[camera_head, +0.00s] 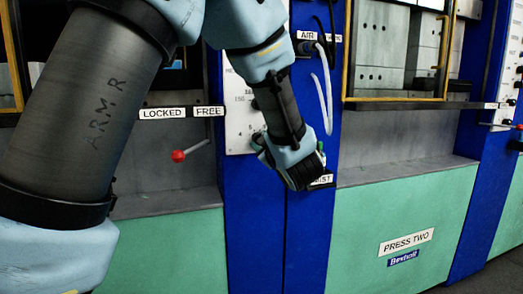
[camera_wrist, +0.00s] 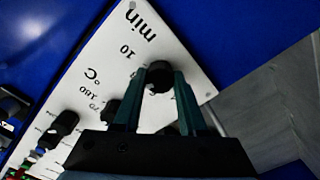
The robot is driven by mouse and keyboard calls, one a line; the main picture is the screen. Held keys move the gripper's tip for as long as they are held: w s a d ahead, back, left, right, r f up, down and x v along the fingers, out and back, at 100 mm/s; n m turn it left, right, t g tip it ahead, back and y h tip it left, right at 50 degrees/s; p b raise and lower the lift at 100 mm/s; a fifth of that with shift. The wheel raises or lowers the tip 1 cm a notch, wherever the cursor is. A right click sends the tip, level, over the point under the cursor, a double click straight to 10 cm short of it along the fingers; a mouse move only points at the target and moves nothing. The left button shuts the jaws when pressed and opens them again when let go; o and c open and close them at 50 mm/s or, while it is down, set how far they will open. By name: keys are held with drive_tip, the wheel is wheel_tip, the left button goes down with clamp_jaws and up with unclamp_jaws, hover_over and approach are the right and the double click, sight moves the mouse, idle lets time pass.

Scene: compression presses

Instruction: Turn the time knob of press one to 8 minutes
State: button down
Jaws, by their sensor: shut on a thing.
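The control panel (camera_wrist: 120,65) is white, and a black round knob (camera_wrist: 159,76) sits near its "min" and "10" markings in the wrist view. My gripper (camera_wrist: 164,80) has its two green fingers on either side of this knob, shut on it. The knob's pointer and exact setting cannot be read. In the head view the same white panel (camera_head: 238,112) stands on a blue column, and my gripper (camera_head: 260,142) is at its lower right edge. My wrist hides the knob there.
Other black knobs (camera_wrist: 63,123) sit beside a °C scale on the panel. A lever with a red ball (camera_head: 178,156) stands left of the column, below "LOCKED" and "FREE" labels (camera_head: 182,113). Press two (camera_head: 405,240) is at the right. A grey hose (camera_head: 324,90) hangs nearby.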

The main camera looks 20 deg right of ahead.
idle(0.4)
drive_tip(key=shift+c, duration=2.3)
unclamp_jaws()
drive_tip(key=s+a+b, duration=0.1)
drive_tip(key=s, duration=0.9)
drive_tip(key=shift+s+a, duration=0.15)
drive_tip(key=shift+s, duration=0.2)
